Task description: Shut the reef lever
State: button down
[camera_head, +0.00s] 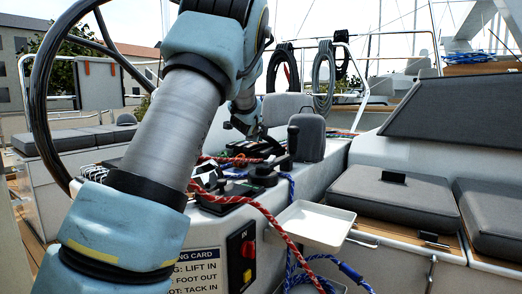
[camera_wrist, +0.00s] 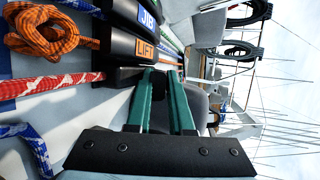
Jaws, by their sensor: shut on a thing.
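In the wrist view, a row of black clutch levers shows at the top, with a blue label JIB (camera_wrist: 148,14) on one and an orange label LIFT (camera_wrist: 146,48) on another. Beside LIFT lies a third black lever (camera_wrist: 122,76), likely the reef lever; its label is hidden. My gripper (camera_wrist: 164,73) has long green fingers whose tips close in at the end of this third lever. It is shut on that lever, though the contact is partly hidden. In the head view my gripper (camera_head: 245,150) is small and dark at the clutch bank, and the lever cannot be made out.
An orange rope coil (camera_wrist: 42,32) and a red rope (camera_wrist: 50,84) lie beside the levers. A white tray (camera_head: 318,222) juts from the console, near a red switch panel (camera_head: 241,257). Grey cushions (camera_head: 395,196) lie at right.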

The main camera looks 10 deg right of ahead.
jog(key=shift+s+a+f+n+t+h+b, duration=0.2)
jog(key=shift+f+b, duration=0.3)
jog(key=shift+b, duration=0.85)
jog(key=shift+a+f+t+h+b, duration=0.1)
jog(key=shift+f+t+b, duration=0.3)
jog(key=shift+b, duration=0.9)
jog(key=shift+s+a+f+n+t+h+b, duration=0.1)
jog(key=shift+f+b, duration=0.55)
jog(key=shift+b, duration=0.7)
jog(key=b, duration=0.2)
jog(key=shift+f+t+b, duration=0.15)
jog(key=shift+t+b, duration=0.15)
jog(key=shift+b, duration=0.05)
jog(key=shift+s+a+b, duration=0.1)
jog(key=shift+b, duration=0.45)
jog(key=c, duration=0.8)
grip_release()
notch_tip(320, 180, up, 10)
jog(key=p, duration=0.4)
